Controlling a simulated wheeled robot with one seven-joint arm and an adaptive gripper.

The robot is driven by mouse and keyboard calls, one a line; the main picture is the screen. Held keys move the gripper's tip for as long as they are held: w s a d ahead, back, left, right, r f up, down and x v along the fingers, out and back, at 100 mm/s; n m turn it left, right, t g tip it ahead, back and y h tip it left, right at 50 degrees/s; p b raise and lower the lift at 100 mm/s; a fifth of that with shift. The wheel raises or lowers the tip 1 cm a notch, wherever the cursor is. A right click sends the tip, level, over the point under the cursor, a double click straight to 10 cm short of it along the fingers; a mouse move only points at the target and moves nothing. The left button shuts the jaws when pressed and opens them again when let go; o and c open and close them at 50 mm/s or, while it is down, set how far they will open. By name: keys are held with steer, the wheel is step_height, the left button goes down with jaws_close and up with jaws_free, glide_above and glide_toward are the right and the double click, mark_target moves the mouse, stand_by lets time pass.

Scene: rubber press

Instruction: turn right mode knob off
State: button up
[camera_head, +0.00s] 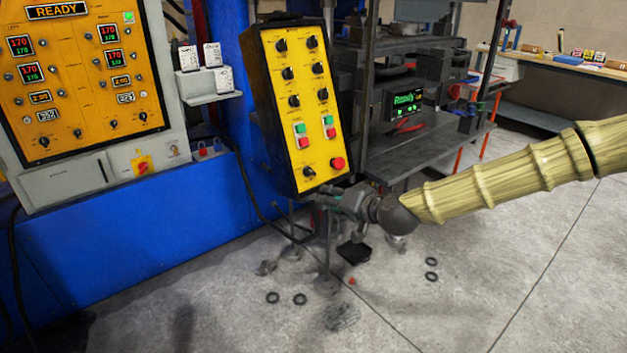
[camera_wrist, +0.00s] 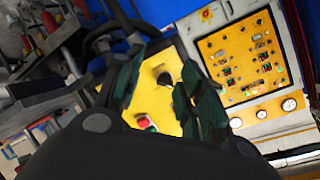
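The yellow control panel (camera_head: 300,115) stands in a black box, with two columns of black knobs and coloured push buttons. The upper right knob (camera_head: 312,42) and those below it are small; I cannot read which is the right mode knob or its setting. A lower knob (camera_head: 309,172) sits left of a red button (camera_head: 337,163). My gripper (camera_head: 322,194) is at the panel's lower edge. In the wrist view its dark green fingers (camera_wrist: 162,88) are apart, with a black knob (camera_wrist: 164,78) seen between them. I cannot tell whether they touch it.
A press cabinet with an orange panel (camera_head: 75,75) stands left, in a blue frame. A small white shelf (camera_head: 209,94) holds boxes. Behind right are dark machine shelves (camera_head: 420,150) with a green-lit display (camera_head: 403,101). Several black rings lie on the open grey floor (camera_head: 470,270).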

steer(key=t, duration=0.1)
glide_toward(313, 172)
steer(key=shift+p+x, duration=0.45)
steer(key=shift+x, duration=4.5)
steer(key=c, duration=0.7)
